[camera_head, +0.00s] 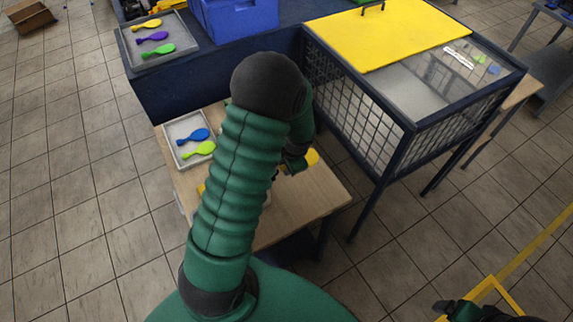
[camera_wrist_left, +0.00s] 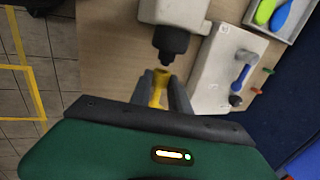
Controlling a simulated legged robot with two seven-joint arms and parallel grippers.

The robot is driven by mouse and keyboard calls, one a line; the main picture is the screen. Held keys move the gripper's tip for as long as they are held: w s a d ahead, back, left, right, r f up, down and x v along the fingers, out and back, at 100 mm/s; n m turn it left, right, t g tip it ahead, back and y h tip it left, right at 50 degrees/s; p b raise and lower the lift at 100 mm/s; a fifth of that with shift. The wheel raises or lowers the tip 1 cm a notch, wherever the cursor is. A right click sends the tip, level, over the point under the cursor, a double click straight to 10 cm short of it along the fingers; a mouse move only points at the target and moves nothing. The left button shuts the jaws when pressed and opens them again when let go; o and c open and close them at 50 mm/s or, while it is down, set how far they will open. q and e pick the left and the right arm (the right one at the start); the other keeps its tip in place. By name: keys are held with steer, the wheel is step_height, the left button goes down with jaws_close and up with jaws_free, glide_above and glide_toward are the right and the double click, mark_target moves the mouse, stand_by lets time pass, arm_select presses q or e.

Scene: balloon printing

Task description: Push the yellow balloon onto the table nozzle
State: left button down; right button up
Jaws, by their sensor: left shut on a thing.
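The yellow balloon (camera_wrist_left: 158,90) is between the fingers of my left gripper (camera_wrist_left: 162,88) in the left wrist view. Its open end points at the dark table nozzle (camera_wrist_left: 171,42), very close to the tip; I cannot tell whether they touch. In the head view, my left gripper (camera_head: 294,163) is over the wooden table, with the yellow balloon (camera_head: 312,158) showing beside it. My own left arm hides the nozzle there. My right gripper (camera_head: 460,310) is at the lower right, away from the table; its fingers are unclear.
A white unit (camera_wrist_left: 215,75) with a lever and small coloured knobs is beside the nozzle. A small tray (camera_head: 173,137) holds a blue and a green balloon. A mesh cage (camera_head: 358,118) with a yellow lid stands right of the table. A blue bin (camera_head: 235,17) is behind.

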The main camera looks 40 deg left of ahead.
arm_select(q)
steer(key=shift+s, duration=0.15)
steer(key=shift+a, duration=0.1)
steer(key=shift+s+a, duration=0.15)
steer(key=shift+s, duration=0.5)
stand_by(0.7)
steer(key=c, duration=1.1)
jaws_free()
steer(key=shift+c, duration=0.2)
steer(key=shift+r, duration=0.1)
steer(key=p+v, duration=0.6)
steer(key=v, duration=0.2)
steer(key=shift+d+r+p, duration=0.2)
steer(key=shift+r+p, duration=0.15)
steer(key=shift+r, duration=0.05)
